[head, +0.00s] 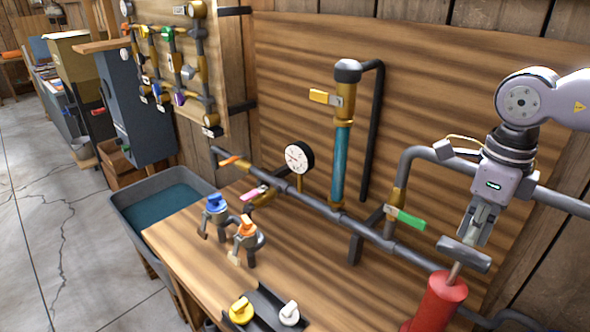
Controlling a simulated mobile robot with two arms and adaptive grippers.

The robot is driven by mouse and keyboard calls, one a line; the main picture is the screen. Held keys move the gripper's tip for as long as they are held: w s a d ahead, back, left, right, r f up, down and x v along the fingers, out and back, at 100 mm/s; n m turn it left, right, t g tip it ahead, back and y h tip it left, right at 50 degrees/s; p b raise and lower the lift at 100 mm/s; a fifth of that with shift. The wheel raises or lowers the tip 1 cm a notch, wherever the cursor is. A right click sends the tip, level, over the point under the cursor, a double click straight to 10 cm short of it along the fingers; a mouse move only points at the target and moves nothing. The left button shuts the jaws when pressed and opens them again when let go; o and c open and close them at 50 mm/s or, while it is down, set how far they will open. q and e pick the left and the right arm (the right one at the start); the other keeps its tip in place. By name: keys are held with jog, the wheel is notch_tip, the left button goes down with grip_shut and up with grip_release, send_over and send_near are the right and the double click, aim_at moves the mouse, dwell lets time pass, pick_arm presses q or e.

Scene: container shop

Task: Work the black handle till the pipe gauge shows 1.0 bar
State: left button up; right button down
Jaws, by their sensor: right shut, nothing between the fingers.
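The black handle (463,254) is a dark crossbar on a thin rod that rises from a red pump cylinder (438,303) at the lower right. A short length of rod shows between bar and cylinder. The round white pipe gauge (299,157) stands on the pipe at the middle of the bench; its dial is too small to read. My right gripper (474,238) points down just above and behind the black handle. Its fingers are shut with nothing between them. I cannot tell whether the fingertips touch the handle. My left gripper is not in view.
A grey pipe (325,210) runs across the bench, with a green lever (405,217) and a pink lever (254,194). A blue sight tube (341,165) stands behind. Several coloured valves, including a blue one (215,205), stand on the wooden bench (190,250). A water-filled tub (135,222) lies left.

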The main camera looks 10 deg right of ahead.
aim_at(466, 250)
dwell(0.8)
notch_tip(466, 250, down, 7)
jog(key=b, duration=0.6)
jog(key=shift+r+p, duration=0.5)
jog(key=shift+r, duration=0.35)
jog(key=shift+r+p, duration=1.6)
jog(key=shift+r, duration=1.05)
